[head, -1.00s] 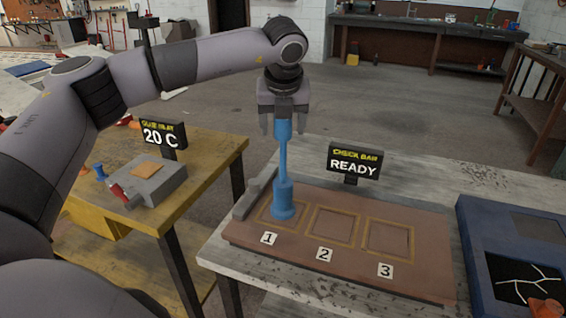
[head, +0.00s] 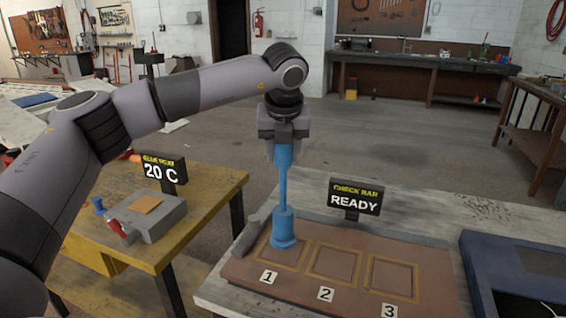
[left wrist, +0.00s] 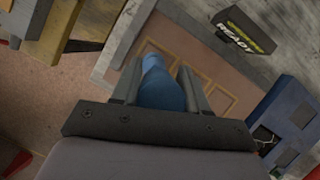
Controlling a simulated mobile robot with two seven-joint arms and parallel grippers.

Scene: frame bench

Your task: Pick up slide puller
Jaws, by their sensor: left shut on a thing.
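The slide puller is a blue tool (head: 283,210) with a slim shaft and a wide round foot. It stands upright over square 1 of the brown board (head: 340,285); I cannot tell whether its foot touches the board. My left gripper (head: 284,158) is shut on the top of the slide puller. In the left wrist view, the blue slide puller (left wrist: 160,85) sits between the two fingers of the left gripper (left wrist: 155,90). My right gripper is not in view.
A sign reading READY (head: 355,198) stands behind the board. A blue case (head: 510,270) lies at the right. On the yellow table (head: 200,215) are a grey block (head: 150,212) and a 20 C sign (head: 162,170). Squares 2 and 3 look empty.

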